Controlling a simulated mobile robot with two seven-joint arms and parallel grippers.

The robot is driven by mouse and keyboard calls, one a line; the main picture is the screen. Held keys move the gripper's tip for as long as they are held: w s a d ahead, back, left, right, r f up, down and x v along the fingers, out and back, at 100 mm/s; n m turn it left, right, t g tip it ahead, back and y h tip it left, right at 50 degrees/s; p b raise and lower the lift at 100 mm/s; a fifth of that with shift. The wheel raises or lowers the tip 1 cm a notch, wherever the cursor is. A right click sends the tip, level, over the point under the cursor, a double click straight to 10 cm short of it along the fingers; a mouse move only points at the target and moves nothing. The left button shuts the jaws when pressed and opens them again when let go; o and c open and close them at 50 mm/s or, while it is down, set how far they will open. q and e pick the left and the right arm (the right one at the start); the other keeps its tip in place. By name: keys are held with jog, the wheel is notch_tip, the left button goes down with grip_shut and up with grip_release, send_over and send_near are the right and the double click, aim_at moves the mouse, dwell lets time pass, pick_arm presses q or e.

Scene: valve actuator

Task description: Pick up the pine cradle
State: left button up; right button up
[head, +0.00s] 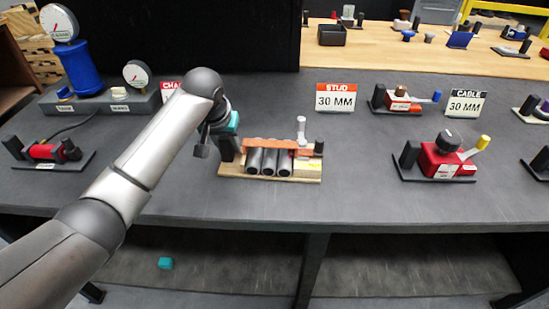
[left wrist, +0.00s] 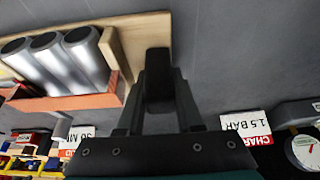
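The pine cradle (head: 306,180) is a pale wooden base with an orange-red rail and several grey cylinders. It stands on the dark bench in the middle of the head view and shows upper left in the left wrist view (left wrist: 133,57). A black upright block (left wrist: 158,80) stands at its left end. My left gripper (head: 226,146) is at this block from above. In the left wrist view its two dark fingers (left wrist: 160,95) lie against both sides of the block, with no clear gap. My right gripper is not in view.
A "STUD 30 MM" sign (head: 336,97) stands behind the cradle. A red fixture (head: 447,160) is to the right, and a gauge stand with a blue cylinder (head: 82,68) is at the left. A teal cube (head: 166,263) lies below the bench. Bare bench lies right of the cradle.

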pick_arm(q)
grip_shut()
jog(key=shift+w+r, duration=0.1)
jog(key=shift+r, duration=0.05)
dwell(0.9)
